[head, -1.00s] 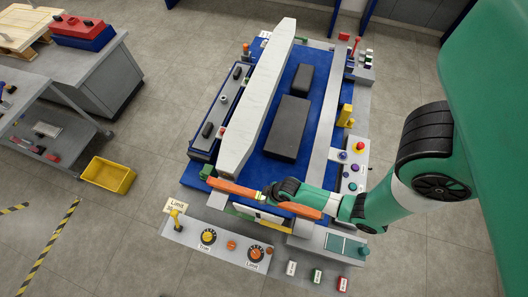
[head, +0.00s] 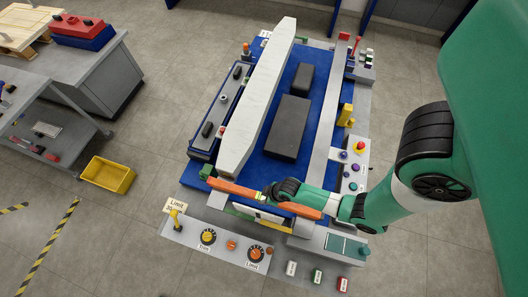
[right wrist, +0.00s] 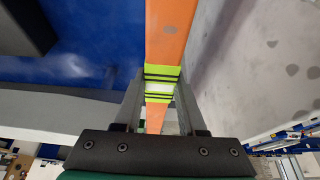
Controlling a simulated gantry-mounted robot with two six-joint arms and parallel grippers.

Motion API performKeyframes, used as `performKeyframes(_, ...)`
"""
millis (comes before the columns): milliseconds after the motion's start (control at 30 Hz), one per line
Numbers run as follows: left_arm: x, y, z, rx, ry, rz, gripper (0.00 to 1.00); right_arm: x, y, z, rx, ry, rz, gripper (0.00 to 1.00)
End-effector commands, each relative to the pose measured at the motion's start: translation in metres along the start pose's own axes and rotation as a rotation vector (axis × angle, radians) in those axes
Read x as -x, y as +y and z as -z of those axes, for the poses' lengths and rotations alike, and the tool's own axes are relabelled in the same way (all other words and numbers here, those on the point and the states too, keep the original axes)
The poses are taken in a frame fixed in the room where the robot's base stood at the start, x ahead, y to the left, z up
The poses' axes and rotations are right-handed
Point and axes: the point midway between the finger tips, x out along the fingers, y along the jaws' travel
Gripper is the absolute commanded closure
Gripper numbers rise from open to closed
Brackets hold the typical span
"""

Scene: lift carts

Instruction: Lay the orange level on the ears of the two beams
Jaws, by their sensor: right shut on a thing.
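The orange level (head: 236,189) lies crosswise over the near end of the blue lift cart in the head view. My right gripper (head: 268,195) is shut on its middle, near the yellow-green vial. In the right wrist view the level (right wrist: 171,28) runs lengthwise between the fingers. A long pale beam (head: 256,100) stands on the cart, its near end close to the level's left part. A flat grey strip (head: 322,125), perhaps the other beam, runs along the right. The ears are hard to make out, and I cannot tell whether the level touches them. My left gripper is out of view.
Two dark blocks (head: 288,126) lie on the blue deck (head: 262,168). A control panel with knobs (head: 225,243) is at the cart's near edge. A yellow bin (head: 108,175) sits on the floor to the left, beside a grey cart (head: 50,125).

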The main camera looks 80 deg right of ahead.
Motion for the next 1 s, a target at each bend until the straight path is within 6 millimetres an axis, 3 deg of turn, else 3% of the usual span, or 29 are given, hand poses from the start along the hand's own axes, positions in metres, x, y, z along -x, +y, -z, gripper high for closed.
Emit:
performKeyframes(333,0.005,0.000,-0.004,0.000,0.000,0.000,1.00,-0.007,0.000,-0.002,0.000,0.002,0.000,1.00)
performKeyframes(367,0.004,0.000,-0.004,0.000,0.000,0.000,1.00,-0.006,0.000,-0.002,0.000,0.002,0.000,0.57)
performKeyframes(533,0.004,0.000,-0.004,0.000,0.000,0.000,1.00,-0.006,0.000,-0.002,0.000,0.001,0.000,0.26)
performKeyframes(867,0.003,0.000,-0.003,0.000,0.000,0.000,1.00,-0.004,0.000,-0.003,0.000,-0.001,0.000,0.25)
performKeyframes(1000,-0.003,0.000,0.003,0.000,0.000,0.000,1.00,0.015,0.000,-0.002,-0.001,0.001,0.000,0.25)
